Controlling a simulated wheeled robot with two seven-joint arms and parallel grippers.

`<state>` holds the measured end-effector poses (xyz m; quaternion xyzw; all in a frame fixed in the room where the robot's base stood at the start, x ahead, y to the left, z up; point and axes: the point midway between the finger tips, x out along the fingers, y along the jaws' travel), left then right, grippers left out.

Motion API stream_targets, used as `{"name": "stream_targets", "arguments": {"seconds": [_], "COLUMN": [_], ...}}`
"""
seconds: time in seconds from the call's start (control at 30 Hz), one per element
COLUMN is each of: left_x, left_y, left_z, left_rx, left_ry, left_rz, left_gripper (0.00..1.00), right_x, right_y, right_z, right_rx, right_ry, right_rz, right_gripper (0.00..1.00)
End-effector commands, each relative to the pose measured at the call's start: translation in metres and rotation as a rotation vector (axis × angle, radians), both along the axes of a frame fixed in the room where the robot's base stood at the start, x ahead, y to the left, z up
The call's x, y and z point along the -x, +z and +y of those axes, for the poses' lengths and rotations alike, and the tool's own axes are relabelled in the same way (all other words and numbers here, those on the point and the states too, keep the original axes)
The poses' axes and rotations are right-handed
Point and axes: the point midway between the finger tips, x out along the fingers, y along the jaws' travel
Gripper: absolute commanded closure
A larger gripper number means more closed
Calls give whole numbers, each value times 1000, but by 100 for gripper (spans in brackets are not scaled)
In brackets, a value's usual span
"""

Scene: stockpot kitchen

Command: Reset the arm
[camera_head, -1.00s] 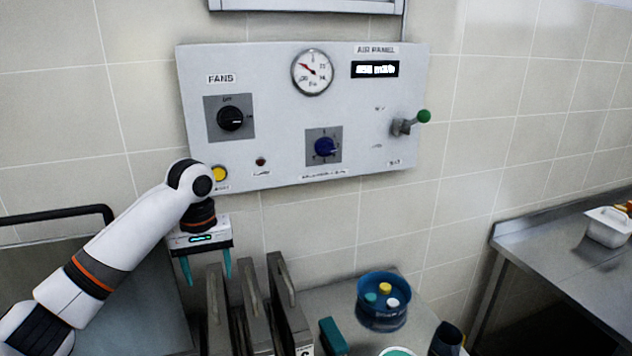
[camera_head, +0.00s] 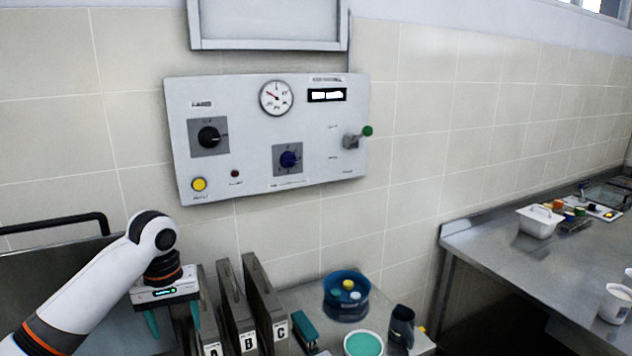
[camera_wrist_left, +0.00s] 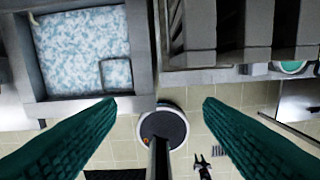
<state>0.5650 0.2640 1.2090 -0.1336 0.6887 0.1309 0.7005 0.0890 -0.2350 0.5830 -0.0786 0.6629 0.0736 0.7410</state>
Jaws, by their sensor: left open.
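My left arm comes in from the left in the head view, with its white and black links bent. The left gripper (camera_head: 174,322) points down with its two teal fingers apart and nothing between them. It is below and left of the wall panel (camera_head: 265,135), apart from it, and just left of the upright lettered slabs. In the left wrist view the fingers (camera_wrist_left: 158,110) are spread wide and empty above a tiled floor. My right arm and gripper are not in view.
Upright slabs marked A, B, C (camera_head: 262,300) stand close right of the gripper. Further right are a blue tub (camera_head: 346,308), a teal-topped round container (camera_head: 363,344) and a dark cup (camera_head: 402,326). A basin with a blue-white speckled surface (camera_wrist_left: 80,50) shows in the left wrist view.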

Motion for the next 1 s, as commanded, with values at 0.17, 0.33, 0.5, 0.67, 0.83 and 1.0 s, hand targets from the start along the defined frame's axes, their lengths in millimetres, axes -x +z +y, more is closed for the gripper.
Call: {"name": "stream_targets", "arguments": {"seconds": [0.17, 0.33, 0.5, 0.67, 0.83, 1.0], "left_x": [9, 25, 53, 100, 164, 215], "left_y": [-30, -66, -110, -158, -194, -207], "left_z": [-18, -40, -69, -102, -120, -112], "left_rx": [6, 20, 51, 104, 139, 111], "left_ry": [-79, -182, -308, -444, -532, -552], "left_rz": [-6, -24, -57, -122, -218, -283], "left_gripper": [38, 38, 38, 38, 38, 38], "right_x": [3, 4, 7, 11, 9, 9], "right_y": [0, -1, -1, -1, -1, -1], "right_z": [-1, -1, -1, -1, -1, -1], "right_rx": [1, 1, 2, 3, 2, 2], "right_ry": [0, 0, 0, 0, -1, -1], "right_rz": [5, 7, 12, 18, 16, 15], "right_gripper": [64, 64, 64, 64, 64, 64]}}
